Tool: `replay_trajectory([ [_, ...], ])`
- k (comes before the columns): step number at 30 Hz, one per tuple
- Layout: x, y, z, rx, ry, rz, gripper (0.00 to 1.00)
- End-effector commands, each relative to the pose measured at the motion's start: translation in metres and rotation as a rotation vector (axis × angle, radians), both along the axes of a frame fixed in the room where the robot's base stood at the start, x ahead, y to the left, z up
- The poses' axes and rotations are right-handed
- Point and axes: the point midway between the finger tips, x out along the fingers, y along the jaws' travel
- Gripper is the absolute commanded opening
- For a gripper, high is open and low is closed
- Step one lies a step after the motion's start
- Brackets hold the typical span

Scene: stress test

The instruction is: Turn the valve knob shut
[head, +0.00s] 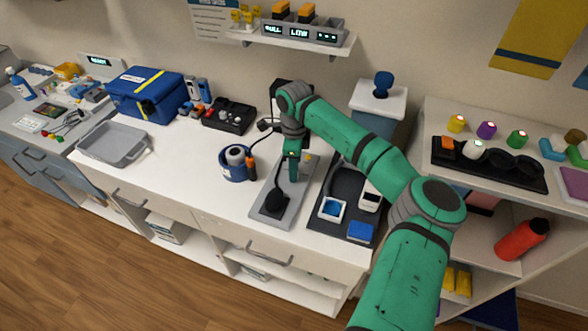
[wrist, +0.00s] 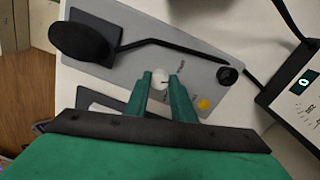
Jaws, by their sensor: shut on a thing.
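A grey panel (head: 298,192) lies on the white counter; it also fills the upper middle of the wrist view (wrist: 185,30). A small white round knob (wrist: 161,79) with a dark mark sits on the panel, with small lettering beside it too blurred to read. My gripper (wrist: 162,82) points down over the panel, with its two green fingers shut on the white knob, one on each side. In the head view, my gripper (head: 292,178) hides the knob.
The panel also carries a long black lever with a black oval pad (wrist: 84,42), a black round pivot (wrist: 229,75) and a yellow button (wrist: 203,104). A blue round pot (head: 234,172) stands left of the panel, and a dark tray (head: 330,228) lies right.

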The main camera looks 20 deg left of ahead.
Motion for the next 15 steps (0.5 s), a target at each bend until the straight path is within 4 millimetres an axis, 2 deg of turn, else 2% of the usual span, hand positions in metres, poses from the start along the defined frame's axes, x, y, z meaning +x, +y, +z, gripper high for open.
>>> replay_trajectory([
  [15,-0.0001,0.0012,0.0009,0.004,0.001,-0.488,0.0],
])
